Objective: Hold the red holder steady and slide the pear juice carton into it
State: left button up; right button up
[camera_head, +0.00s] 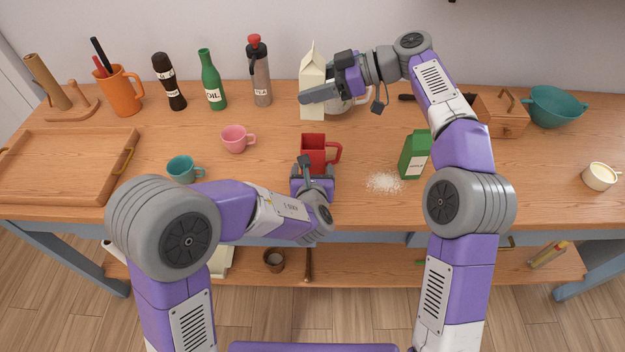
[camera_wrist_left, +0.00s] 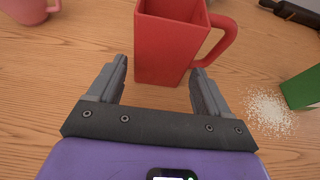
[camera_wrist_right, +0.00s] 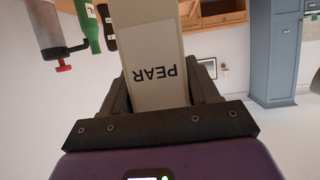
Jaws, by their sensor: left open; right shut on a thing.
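The red holder (camera_head: 314,148), a square cup with a handle on its right, stands upright on the table. My left gripper (camera_wrist_left: 163,85) is open in front of it, one finger toward each side of its near face; the holder also shows in the left wrist view (camera_wrist_left: 170,45). The cream pear juice carton (camera_head: 312,78) has a gable top and is upright at the back of the table. My right gripper (camera_head: 330,92) is shut on it. In the right wrist view the carton (camera_wrist_right: 153,50) shows the word PEAR between the fingers. Whether its base touches the table is unclear.
A green carton (camera_head: 414,155) and spilled white grains (camera_head: 383,182) lie right of the holder. A pink cup (camera_head: 236,139) and teal cup (camera_head: 181,169) stand to its left. A grey bottle with a red top (camera_head: 260,75) stands left of the pear carton.

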aim_at(313, 167)
pick_arm(q)
jog(key=shift+x, duration=2.55)
jog(key=c, duration=0.7)
jog(key=shift+c, duration=0.2)
pick_arm(e)
jog(key=shift+r+m+t, duration=1.3)
jog(key=shift+m+t, duration=0.1)
jog(key=shift+t, duration=0.2)
jog(key=shift+r+m+t+h, duration=0.1)
jog(key=shift+m+t+h, duration=0.3)
jog(key=shift+m+t, duration=0.1)
notch_tip(313, 167, down, 10)
jog(key=shift+r, duration=0.15)
